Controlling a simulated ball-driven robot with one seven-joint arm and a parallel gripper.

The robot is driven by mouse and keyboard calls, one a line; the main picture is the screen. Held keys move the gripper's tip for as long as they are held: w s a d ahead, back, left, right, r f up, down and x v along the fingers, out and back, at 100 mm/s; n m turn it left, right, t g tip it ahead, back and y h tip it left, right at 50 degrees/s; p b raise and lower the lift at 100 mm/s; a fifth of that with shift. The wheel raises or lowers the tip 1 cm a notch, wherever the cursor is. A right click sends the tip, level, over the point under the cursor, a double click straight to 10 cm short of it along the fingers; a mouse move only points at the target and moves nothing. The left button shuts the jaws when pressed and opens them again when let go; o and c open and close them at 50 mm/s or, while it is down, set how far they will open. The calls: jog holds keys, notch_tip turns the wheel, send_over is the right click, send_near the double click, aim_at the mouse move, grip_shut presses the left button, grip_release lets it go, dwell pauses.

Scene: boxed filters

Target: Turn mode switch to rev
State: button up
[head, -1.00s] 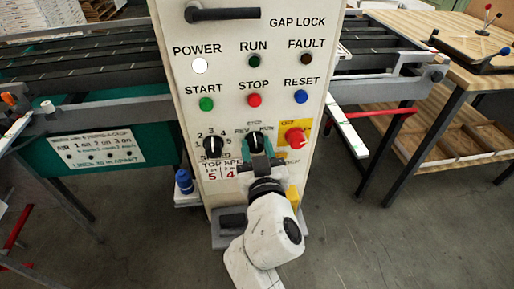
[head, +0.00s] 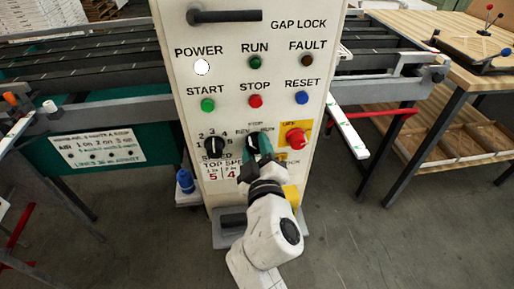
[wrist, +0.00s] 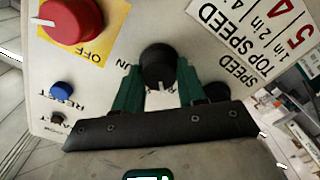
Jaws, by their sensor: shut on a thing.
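The mode switch (head: 252,142) is a black round knob low on the cream control panel, with STOP above it, REV to its left and RUN to its right. It shows in the wrist view as a black knob (wrist: 158,66) with a white pointer mark on its lower edge. That view is roughly upside down; the pointer seems to lean from STOP toward the REV side. My gripper (head: 258,146) is shut on the knob, one green finger on each side, as the wrist view (wrist: 158,88) shows. The fingers partly cover the labels.
The black speed knob (head: 215,145) is close on the left. The red knob on a yellow OFF plate (head: 296,138) is close on the right. START, STOP and RESET buttons sit above. A wooden table (head: 470,65) stands at the right.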

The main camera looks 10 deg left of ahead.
dwell(0.4)
jog(key=o, duration=1)
jog(key=shift+o, duration=0.2)
jog(key=b+v, duration=0.1)
jog(key=v, duration=0.9)
jog(key=shift+s, duration=0.4)
